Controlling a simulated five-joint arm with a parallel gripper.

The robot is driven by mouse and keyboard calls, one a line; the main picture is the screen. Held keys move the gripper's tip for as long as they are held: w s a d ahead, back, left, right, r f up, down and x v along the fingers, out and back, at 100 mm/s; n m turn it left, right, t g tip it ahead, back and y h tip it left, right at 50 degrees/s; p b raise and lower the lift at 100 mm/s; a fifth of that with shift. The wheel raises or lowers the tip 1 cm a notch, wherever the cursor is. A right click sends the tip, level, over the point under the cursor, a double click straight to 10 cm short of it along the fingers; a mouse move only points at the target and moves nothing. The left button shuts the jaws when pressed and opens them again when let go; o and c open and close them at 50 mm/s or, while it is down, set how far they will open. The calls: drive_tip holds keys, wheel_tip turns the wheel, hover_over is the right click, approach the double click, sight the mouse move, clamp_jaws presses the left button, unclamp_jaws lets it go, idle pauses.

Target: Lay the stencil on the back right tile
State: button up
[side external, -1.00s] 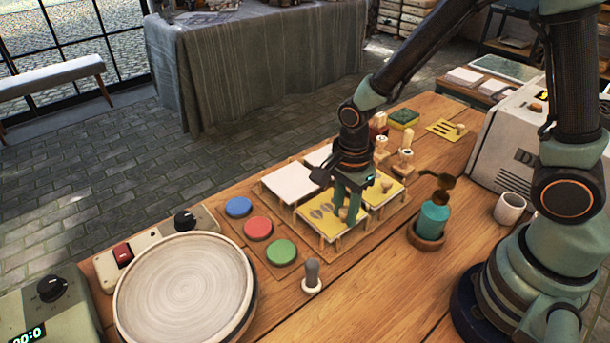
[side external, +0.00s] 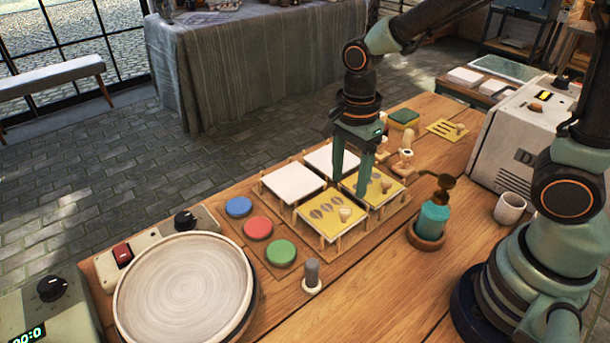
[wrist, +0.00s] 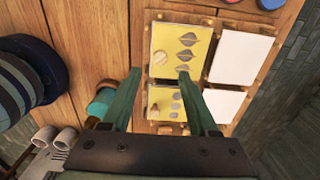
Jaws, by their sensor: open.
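A yellow stencil with leaf-shaped cut-outs and a knob (side external: 323,222) lies over the front tile of the rack; it also shows in the wrist view (wrist: 190,55). A second yellow stencil (side external: 381,194) with round cut-outs lies over the tile to its right; it also shows in the wrist view (wrist: 164,115). Both look flat. My gripper (side external: 350,187) is open and empty, its fingers above the second stencil in the side view; in the wrist view the fingertips (wrist: 160,72) point toward the stencils. Part of the second stencil is hidden behind a finger.
Two bare white tiles (side external: 291,184) fill the rest of the rack. A striped yellow stencil (side external: 446,129) lies at the back right. Wooden stamps (side external: 404,160), a green sponge (side external: 403,117) and a teal bottle (side external: 433,218) stand nearby. Several paint pads (side external: 258,228) lie to the left.

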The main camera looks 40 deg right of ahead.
drive_tip(key=s+d+r+n+t, duration=0.3)
drive_tip(key=d+r+n+t, duration=0.2)
drive_tip(key=r+n, duration=0.6)
drive_tip(key=d+n, duration=0.2)
drive_tip(key=n, duration=0.5)
drive_tip(key=shift+d+r+t, duration=0.3)
drive_tip(key=shift+r, duration=0.1)
